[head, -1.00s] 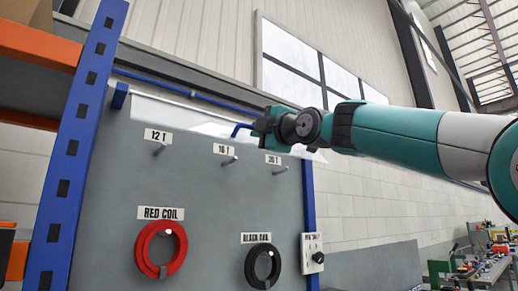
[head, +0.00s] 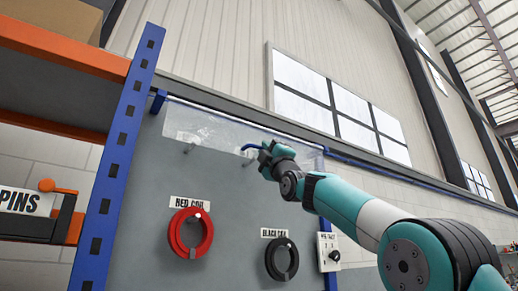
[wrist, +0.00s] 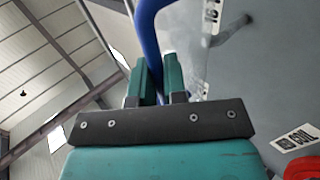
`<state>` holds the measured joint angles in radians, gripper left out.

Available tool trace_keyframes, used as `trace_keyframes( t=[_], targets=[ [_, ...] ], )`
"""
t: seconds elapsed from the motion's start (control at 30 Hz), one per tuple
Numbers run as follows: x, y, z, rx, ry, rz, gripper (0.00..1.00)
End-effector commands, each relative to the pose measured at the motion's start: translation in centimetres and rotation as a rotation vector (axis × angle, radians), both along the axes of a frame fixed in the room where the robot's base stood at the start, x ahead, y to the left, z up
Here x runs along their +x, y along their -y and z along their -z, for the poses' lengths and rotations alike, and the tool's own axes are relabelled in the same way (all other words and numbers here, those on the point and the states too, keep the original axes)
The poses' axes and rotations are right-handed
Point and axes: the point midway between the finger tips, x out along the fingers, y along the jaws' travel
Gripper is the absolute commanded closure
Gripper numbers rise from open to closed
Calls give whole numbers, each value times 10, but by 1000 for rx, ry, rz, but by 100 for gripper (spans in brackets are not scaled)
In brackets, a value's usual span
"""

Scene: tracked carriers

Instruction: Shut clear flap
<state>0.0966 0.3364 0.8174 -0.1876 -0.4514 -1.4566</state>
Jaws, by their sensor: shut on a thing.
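The clear flap (head: 225,126) hangs from the top edge of the grey panel (head: 150,215) in the head view. It covers the upper part of the panel, and the pegs and labels there look pale through it. Its blue handle (head: 251,147) is at its lower edge. My gripper (head: 268,153) is at this handle, in front of the panel's upper right. In the wrist view my gripper (wrist: 160,80) is shut on the blue handle (wrist: 148,35), which runs up from between the fingers. I cannot tell whether the flap touches the panel.
A red coil (head: 176,234) and a black coil (head: 272,261) hang low on the panel. A white switch box (head: 328,250) is at its right edge. A blue rack post (head: 118,165) and orange shelf beam (head: 60,50) stand left. An orange-and-black pins bin (head: 70,225) sits there.

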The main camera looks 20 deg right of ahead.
Motion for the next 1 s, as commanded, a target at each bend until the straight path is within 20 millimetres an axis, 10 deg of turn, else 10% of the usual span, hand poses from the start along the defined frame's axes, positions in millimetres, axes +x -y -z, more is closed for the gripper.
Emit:
trace_keyframes(
  t=[0.5,0.57,1.0],
  targets=[
    [2,7,0,3,-1,13,100],
    [2,7,0,3,-1,15,78],
    [-6,6,11,1,0,9,78]
  ],
)
